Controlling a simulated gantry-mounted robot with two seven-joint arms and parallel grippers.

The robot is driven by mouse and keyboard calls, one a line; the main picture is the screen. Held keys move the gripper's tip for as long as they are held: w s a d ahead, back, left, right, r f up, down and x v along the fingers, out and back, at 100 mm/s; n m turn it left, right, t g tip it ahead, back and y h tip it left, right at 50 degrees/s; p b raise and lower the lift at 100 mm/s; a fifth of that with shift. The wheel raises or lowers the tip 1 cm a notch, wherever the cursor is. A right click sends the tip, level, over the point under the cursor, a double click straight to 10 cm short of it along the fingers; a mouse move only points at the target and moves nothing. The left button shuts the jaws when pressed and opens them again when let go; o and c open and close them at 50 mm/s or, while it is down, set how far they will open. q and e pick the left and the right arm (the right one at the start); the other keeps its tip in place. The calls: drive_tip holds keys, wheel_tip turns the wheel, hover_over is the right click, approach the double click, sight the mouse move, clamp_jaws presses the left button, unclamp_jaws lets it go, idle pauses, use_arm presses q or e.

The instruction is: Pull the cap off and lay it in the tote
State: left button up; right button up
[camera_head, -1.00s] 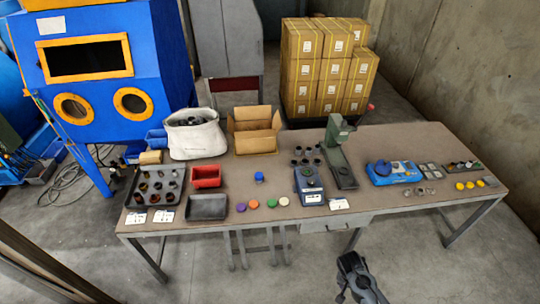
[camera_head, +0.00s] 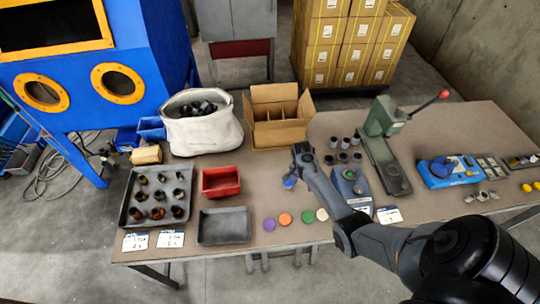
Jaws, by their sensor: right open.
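A small blue cap (camera_head: 289,182) stands on the table right of the red bin, partly hidden by my right gripper. Whether it sits on another part is too small to tell. My right gripper (camera_head: 293,174) is open, with its fingertips at or just above the blue cap. I cannot tell whether they touch it. An open red bin (camera_head: 221,194) and a shallow dark grey tray (camera_head: 224,238) stand to the left. No container is clearly marked as the tote. My left gripper is not in view.
A white sack (camera_head: 203,137) of dark parts and a divided cardboard box (camera_head: 277,133) stand behind. A parts tray (camera_head: 128,215) is at left. Coloured discs (camera_head: 285,219) lie along the front edge. A blue fixture (camera_head: 346,180) and green press (camera_head: 385,118) stand right of my gripper.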

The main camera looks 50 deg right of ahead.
drive_tip(key=shift+t, duration=0.7)
drive_tip(key=w, duration=0.2)
drive_tip(key=w+r+b, duration=0.1)
drive_tip(key=w, duration=0.1)
drive_tip(key=w+r+b, duration=0.1)
drive_tip(key=w, duration=0.1)
drive_tip(key=shift+w+d+r, duration=0.15)
drive_tip(key=shift+d, duration=0.2)
drive_tip(key=shift+w+a+r, duration=0.1)
drive_tip(key=shift+w+r, duration=0.1)
drive_tip(key=shift+w, duration=0.05)
drive_tip(key=shift+w+r, duration=0.1)
drive_tip(key=shift+w, duration=0.15)
drive_tip(key=shift+w+b, duration=0.1)
drive_tip(key=shift+b, duration=0.2)
drive_tip(key=shift+f+b, duration=0.9)
wheel_tip(320, 180, down, 5)
drive_tip(key=b, duration=0.5)
drive_tip(key=shift+r, duration=0.15)
use_arm(q)
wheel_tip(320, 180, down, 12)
drive_tip(key=b, duration=0.1)
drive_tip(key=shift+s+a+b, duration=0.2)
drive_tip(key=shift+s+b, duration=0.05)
drive_tip(key=shift+b, duration=0.1)
use_arm(e)
drive_tip(key=shift+f, duration=0.55)
